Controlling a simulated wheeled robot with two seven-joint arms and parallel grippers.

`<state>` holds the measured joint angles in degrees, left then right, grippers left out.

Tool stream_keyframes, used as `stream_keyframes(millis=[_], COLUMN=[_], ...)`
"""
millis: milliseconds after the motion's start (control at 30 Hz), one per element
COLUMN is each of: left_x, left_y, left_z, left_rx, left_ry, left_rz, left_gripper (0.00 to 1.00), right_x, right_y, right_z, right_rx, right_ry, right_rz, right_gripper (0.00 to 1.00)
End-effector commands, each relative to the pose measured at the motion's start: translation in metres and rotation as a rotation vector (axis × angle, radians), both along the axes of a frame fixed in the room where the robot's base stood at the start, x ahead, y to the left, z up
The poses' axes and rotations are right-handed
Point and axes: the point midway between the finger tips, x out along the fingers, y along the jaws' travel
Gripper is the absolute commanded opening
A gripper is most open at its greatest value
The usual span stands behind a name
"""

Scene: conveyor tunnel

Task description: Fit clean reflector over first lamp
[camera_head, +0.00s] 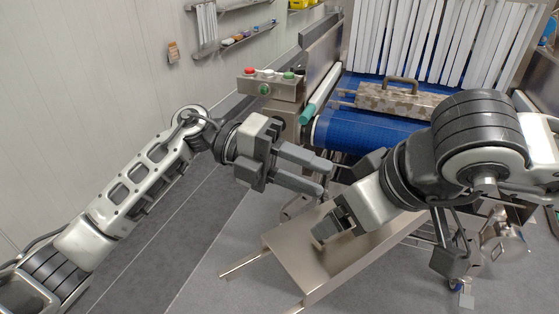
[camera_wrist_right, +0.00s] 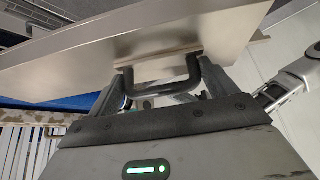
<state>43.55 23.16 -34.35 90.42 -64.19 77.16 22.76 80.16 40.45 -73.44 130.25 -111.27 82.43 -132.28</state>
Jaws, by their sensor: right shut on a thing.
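The clean reflector (camera_head: 300,245) is a plain, shiny steel channel held tilted in front of the conveyor. My right gripper (camera_head: 331,228) is shut on its dark handle (camera_wrist_right: 165,88), which shows between the fingers in the right wrist view; the reflector (camera_wrist_right: 150,50) fills the upper part there. My left gripper (camera_head: 325,178) is open and empty, fingers apart, just beyond the far side of the held reflector. I cannot make out the first lamp in either view.
The blue conveyor belt (camera_head: 360,130) runs into a tunnel behind white strip curtains (camera_head: 420,40). A control box (camera_head: 270,88) with coloured buttons stands at its left. Wall shelves (camera_head: 240,38) hold small items. The grey floor at the lower left is clear.

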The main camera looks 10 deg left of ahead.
Motion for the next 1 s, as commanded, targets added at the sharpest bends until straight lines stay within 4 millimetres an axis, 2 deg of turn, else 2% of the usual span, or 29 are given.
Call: stream_keyframes(millis=[100,300,467,733,767,800,900,1000], left_x=[-0.007,-0.014,-0.016,-0.016,-0.016,-0.017,-0.017,-0.018], left_y=[-0.022,-0.047,-0.056,-0.057,-0.057,-0.057,-0.058,-0.058], left_z=[-0.004,-0.009,-0.010,-0.010,-0.010,-0.010,-0.010,-0.009], left_rx=[-0.002,-0.002,-0.002,-0.002,-0.002,-0.002,-0.004,-0.006], left_ry=[0.001,0.001,0.002,0.002,0.002,0.001,0.000,0.000], left_rz=[-0.003,-0.001,0.000,0.000,0.000,0.000,-0.002,-0.004], left_gripper=[0.38,0.38,0.38,0.38,0.35,0.24,0.00,0.00], right_x=[0.001,0.001,0.001,0.001,0.001,0.001,0.000,0.000], right_y=[0.000,0.000,0.000,0.001,0.001,0.001,0.001,0.002], right_z=[0.002,0.002,0.002,0.002,0.002,0.002,0.002,0.001], right_rx=[0.000,0.002,0.002,0.003,0.003,0.003,0.003,0.005], right_ry=[-0.005,-0.005,-0.005,-0.005,-0.005,-0.006,-0.005,-0.005], right_rz=[0.001,0.000,0.000,0.002,0.002,0.003,0.003,0.005], right_gripper=[0.38,0.38,0.38,0.38,0.38,0.38,0.38,0.38])
